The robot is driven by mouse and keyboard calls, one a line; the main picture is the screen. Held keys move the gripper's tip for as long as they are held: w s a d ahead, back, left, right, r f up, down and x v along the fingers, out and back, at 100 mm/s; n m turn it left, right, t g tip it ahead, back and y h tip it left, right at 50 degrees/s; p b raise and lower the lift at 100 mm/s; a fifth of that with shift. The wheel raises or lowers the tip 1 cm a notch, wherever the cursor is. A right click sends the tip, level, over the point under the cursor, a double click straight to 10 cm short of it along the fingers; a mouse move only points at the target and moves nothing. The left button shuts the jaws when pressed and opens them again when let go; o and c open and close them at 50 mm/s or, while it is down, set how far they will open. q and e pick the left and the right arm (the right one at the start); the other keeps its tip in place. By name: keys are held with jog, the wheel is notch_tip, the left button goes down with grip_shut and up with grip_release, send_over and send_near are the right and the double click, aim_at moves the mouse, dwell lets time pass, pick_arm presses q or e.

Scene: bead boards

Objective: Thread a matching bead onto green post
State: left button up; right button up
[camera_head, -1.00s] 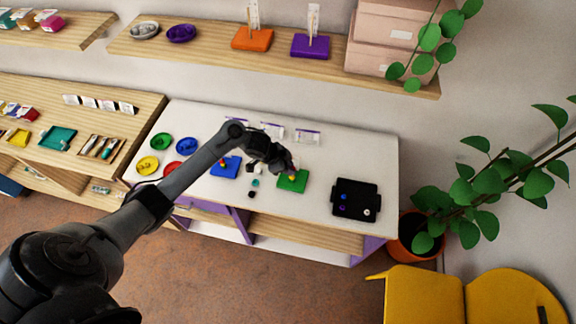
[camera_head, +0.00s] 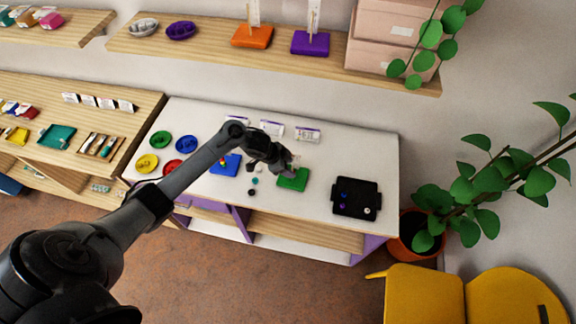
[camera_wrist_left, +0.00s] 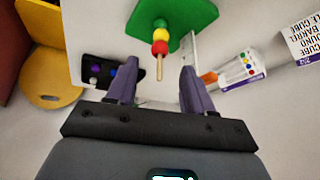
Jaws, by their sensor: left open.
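The green board (camera_head: 293,181) lies on the white table. In the left wrist view, its wooden post (camera_wrist_left: 159,68) carries a green bead (camera_wrist_left: 159,23) at the board, then a yellow bead (camera_wrist_left: 160,35) and a red bead (camera_wrist_left: 160,48). The post's end is bare. My left gripper (camera_wrist_left: 160,82) is open and empty, its fingers either side of the post's tip and clear of the beads. In the head view the gripper (camera_head: 292,163) hovers over the green board's back edge and hides the post. My right gripper is not seen.
Loose small beads, one teal (camera_head: 255,181) and one black (camera_head: 250,193), lie left of the green board. A blue board (camera_head: 224,165) with beads is further left. A black tray (camera_head: 370,190) with a few beads stands right. Coloured dishes (camera_head: 147,164) and upright cards (camera_head: 307,135) are around.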

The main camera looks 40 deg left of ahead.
pick_arm(q)
jog(key=p+v, duration=0.1)
jog(key=v, duration=0.9)
jog(key=shift+s+r, duration=0.15)
jog(key=shift+r, duration=0.2)
jog(key=shift+a, duration=0.15)
